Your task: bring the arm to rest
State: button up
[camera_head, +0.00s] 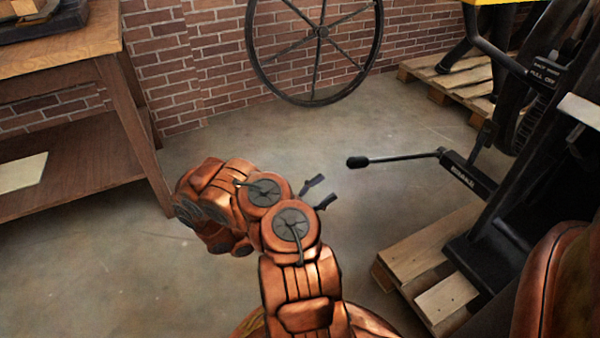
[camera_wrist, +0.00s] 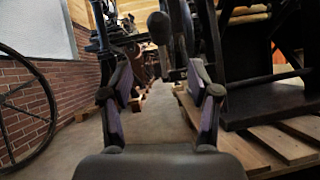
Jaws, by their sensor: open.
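My gripper (camera_head: 324,191) shows in the head view at the end of my copper-coloured arm, above the bare floor. Its two dark fingers are apart, with nothing between them. In the wrist view my gripper (camera_wrist: 160,95) is open and empty. A black press lever with a round knob (camera_head: 357,161) reaches out from the dark press at the right, just beyond and to the right of the fingertips. In the wrist view the lever knob (camera_wrist: 158,27) appears above the gap between the fingers, apart from them.
The dark press (camera_head: 510,200) stands on a wooden pallet (camera_head: 425,250) at the right. A wooden table (camera_head: 75,60) is at the left. A large spoked wheel (camera_head: 320,32) stands before the brick wall (camera_head: 160,60). Another pallet (camera_head: 450,85) lies at the back right. The middle floor is clear.

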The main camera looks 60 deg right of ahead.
jog(key=s+a+r+m+g+y+p, duration=0.15)
jog(key=a+r+m+y+p, duration=0.35)
jog(key=r, duration=0.6)
jog(key=s+a+r+m+y+p, duration=0.2)
jog(key=s+r+y+p, duration=0.1)
jog(key=r+p, duration=0.55)
jog(key=s+a+r+m+g+y+p, duration=0.1)
jog(key=s+a+r+m+y+p, duration=0.2)
jog(key=r, duration=0.9)
jog(key=a+r+t+y+p, duration=0.4)
jog(key=a+r+t+p, duration=0.3)
jog(key=a+r+p, duration=0.5)
jog(key=w+a+r+n+t+y+p, duration=0.1)
jog(key=a+r+t+y+p, duration=0.3)
jog(key=a+r+t+p, duration=0.4)
jog(key=a+r+p, duration=0.4)
jog(key=a+p, duration=0.1)
jog(key=a, duration=0.3)
jog(key=shift+w+a+r+y+p, duration=0.2)
jog(key=shift+w+a+y+p, duration=0.1)
jog(key=shift+a+p, duration=0.1)
